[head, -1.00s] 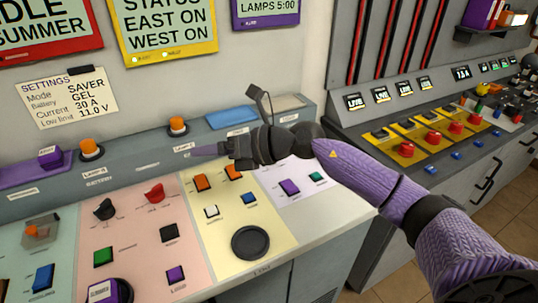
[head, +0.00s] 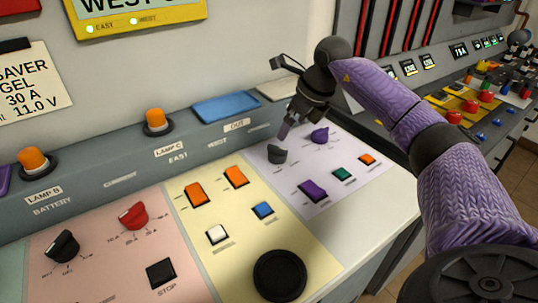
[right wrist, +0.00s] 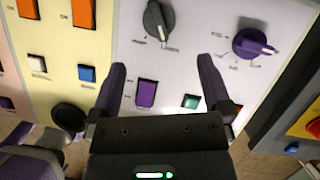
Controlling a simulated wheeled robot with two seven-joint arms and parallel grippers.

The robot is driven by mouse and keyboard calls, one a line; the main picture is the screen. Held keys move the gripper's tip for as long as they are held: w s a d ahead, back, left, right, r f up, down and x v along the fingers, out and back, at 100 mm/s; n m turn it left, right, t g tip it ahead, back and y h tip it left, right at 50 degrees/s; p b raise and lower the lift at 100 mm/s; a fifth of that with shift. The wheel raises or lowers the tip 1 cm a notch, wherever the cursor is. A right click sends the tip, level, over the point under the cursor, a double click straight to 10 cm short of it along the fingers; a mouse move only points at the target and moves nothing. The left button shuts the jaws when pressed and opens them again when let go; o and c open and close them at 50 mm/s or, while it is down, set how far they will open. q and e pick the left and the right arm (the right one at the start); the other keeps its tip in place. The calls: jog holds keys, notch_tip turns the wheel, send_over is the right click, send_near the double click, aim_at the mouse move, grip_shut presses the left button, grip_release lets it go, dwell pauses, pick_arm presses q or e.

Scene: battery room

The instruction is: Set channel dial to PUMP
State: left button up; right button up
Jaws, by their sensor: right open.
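A grey dial (head: 277,155) and a purple dial (head: 320,136) sit at the back of the lilac panel section. Their labels are too small to read, so I cannot tell which is the channel dial or where PUMP lies. In the right wrist view, the grey dial (right wrist: 158,20) is at the top middle and the purple dial (right wrist: 254,43) is further right, both with pale pointer lines. My right gripper (head: 284,131) points down just above the grey dial. In the right wrist view its fingers (right wrist: 162,78) are apart with nothing between them. My left gripper is not in view.
Purple (head: 312,191), green (head: 342,173) and orange (head: 368,159) buttons lie in front of the dials. The yellow section (head: 245,222) has several switches and a black round knob (head: 279,276). A raised ledge with a blue pad (head: 226,108) runs behind.

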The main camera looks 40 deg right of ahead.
aim_at(281, 148)
jog(key=b+x, duration=0.2)
jog(key=x, duration=0.6)
jog(key=shift+f+b, duration=0.35)
jog(key=shift+f, duration=0.05)
jog(key=shift+w+a+f, duration=0.1)
jog(key=shift+w+f, duration=0.1)
jog(key=shift+f, duration=0.2)
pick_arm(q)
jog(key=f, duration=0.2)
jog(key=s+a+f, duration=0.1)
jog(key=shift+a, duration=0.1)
